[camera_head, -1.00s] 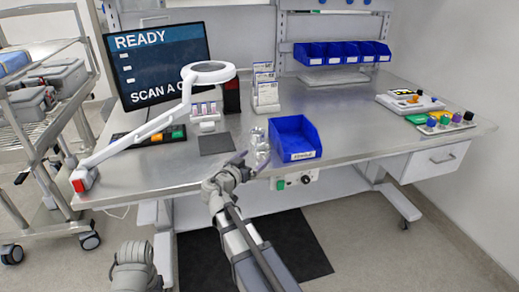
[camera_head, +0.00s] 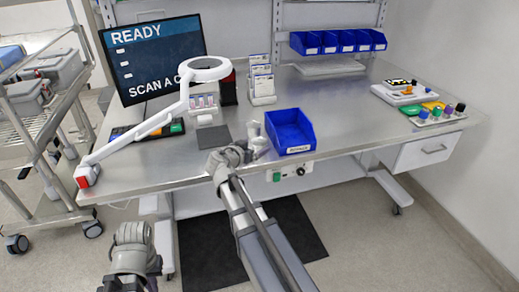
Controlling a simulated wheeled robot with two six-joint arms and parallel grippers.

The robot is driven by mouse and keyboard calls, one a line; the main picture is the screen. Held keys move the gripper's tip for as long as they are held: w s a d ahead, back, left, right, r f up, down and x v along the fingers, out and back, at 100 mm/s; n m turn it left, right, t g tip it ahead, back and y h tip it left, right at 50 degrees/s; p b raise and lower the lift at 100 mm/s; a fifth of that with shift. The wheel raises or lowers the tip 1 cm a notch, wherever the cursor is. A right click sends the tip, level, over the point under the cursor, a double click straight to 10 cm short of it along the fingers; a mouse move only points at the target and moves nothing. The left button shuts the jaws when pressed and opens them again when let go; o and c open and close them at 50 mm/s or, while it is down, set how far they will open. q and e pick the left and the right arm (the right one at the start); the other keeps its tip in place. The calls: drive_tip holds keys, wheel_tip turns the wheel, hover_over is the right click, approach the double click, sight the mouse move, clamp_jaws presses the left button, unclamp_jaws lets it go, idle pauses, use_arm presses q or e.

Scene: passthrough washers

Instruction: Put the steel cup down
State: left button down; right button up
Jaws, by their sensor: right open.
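A small shiny steel cup (camera_head: 257,141) stands on the metal workbench (camera_head: 345,124) near its front edge, just left of a blue bin with a white label (camera_head: 290,131). The cup is small and its lower part is partly hidden by my right gripper. My right gripper (camera_head: 243,150) is open, at the bench's front edge, close to the left side of the cup. I cannot tell whether its fingers touch the cup. My left arm shows at the lower left, below the bench, but its fingers are out of view.
A white magnifier lamp (camera_head: 185,95) reaches over the left bench. A monitor (camera_head: 153,58) and card holders (camera_head: 261,85) stand behind. Coloured knobs (camera_head: 437,113) sit at the right. The middle right of the bench is clear.

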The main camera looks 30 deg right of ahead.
sight(262, 141)
drive_tip(key=b+x, duration=0.1)
drive_tip(key=x, duration=0.3)
drive_tip(key=shift+w+f+b, duration=0.15)
drive_tip(key=shift+w+b, duration=0.1)
drive_tip(key=shift+b, duration=0.05)
drive_tip(key=shift+w+d, duration=0.15)
drive_tip(key=shift+d, duration=0.2)
drive_tip(key=shift+c, duration=0.2)
drive_tip(key=c, duration=1.4)
wheel_tip(262, 141, up, 10)
drive_tip(key=p, duration=1)
